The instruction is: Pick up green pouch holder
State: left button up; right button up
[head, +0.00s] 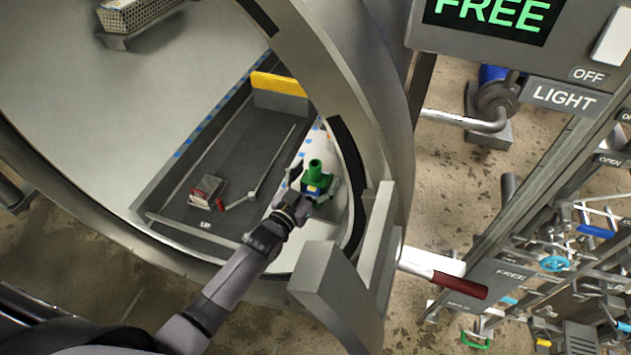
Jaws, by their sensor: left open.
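The green pouch holder (317,179) stands inside the autoclave's round opening, at the right side of the chamber floor. It has a short upright cylinder on top of a wider green body. My left gripper (305,183) reaches in from the lower left and is at the holder, with its open fingers beside the green body. The gripper hides part of the holder's lower left side, and I cannot tell whether the fingers touch it. My right gripper is not in view.
The thick metal rim (380,130) of the autoclave curves close on the right. A dark tray (250,135) with a yellow-topped block (279,92) and a small red and grey box (207,191) lies left of the holder. A control panel (520,45) stands outside on the right.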

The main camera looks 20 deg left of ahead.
pick_arm(q)
jog(key=shift+s, duration=0.1)
jog(key=c, duration=1.3)
jog(key=shift+c, duration=0.4)
jog(key=shift+r, duration=0.15)
